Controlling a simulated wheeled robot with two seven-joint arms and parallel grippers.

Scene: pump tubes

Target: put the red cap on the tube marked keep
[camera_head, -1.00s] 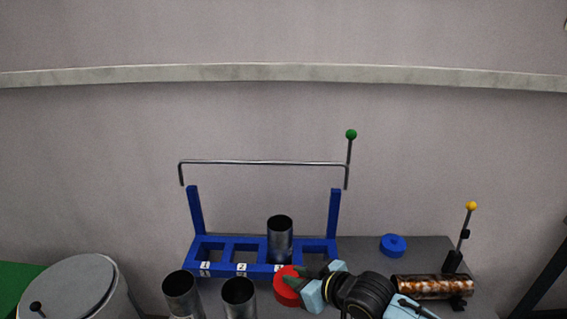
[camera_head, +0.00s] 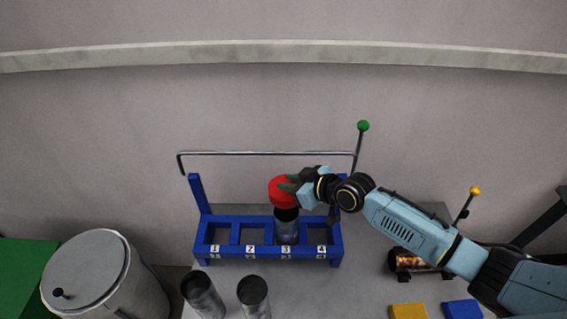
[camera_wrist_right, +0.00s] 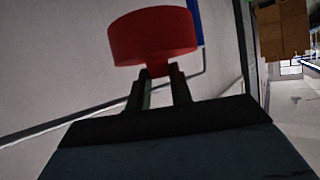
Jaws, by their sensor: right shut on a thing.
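The red cap (camera_head: 281,191) is held by my right gripper (camera_head: 291,186), which is shut on it. The cap also fills the top of the right wrist view (camera_wrist_right: 152,35), above the two fingers (camera_wrist_right: 158,88). In the head view the cap appears just over the mouth of a dark metal tube (camera_head: 286,232) in slot 3 of the blue rack (camera_head: 232,222). I cannot tell whether cap and tube touch. Two more open metal tubes, one at left (camera_head: 203,296) and one at right (camera_head: 253,297), stand in front of the rack. No keep mark is readable. My left gripper is not in view.
A bar (camera_head: 262,153) runs above the rack, with a green-knobbed lever (camera_head: 363,127) at its right. A brown mottled cylinder (camera_head: 408,262) and a yellow-knobbed lever (camera_head: 474,191) are at right. Yellow (camera_head: 408,311) and blue (camera_head: 461,309) blocks lie in front. A lidded grey bin (camera_head: 92,275) stands at left.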

